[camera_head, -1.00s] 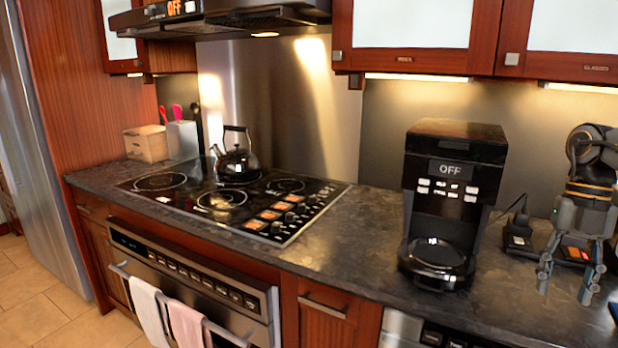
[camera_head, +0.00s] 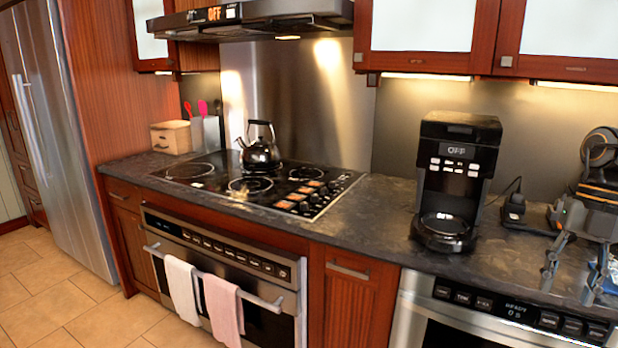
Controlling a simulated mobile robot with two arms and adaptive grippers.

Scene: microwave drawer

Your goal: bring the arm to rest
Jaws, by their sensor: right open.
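My right gripper (camera_head: 570,277) is at the right edge of the view, over the counter beside the coffee maker. Its fingers point down and stand apart, with nothing seen between them. My right arm above it is partly cut off by the picture edge. My left gripper is not in view.
A black coffee maker (camera_head: 457,180) stands on the dark counter (camera_head: 375,230), left of my gripper. A kettle (camera_head: 260,148) sits on the stovetop (camera_head: 225,188). Towels (camera_head: 222,310) hang on the oven handle. A microwave drawer (camera_head: 480,318) is below the counter. Upper cabinets (camera_head: 545,40) overhang.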

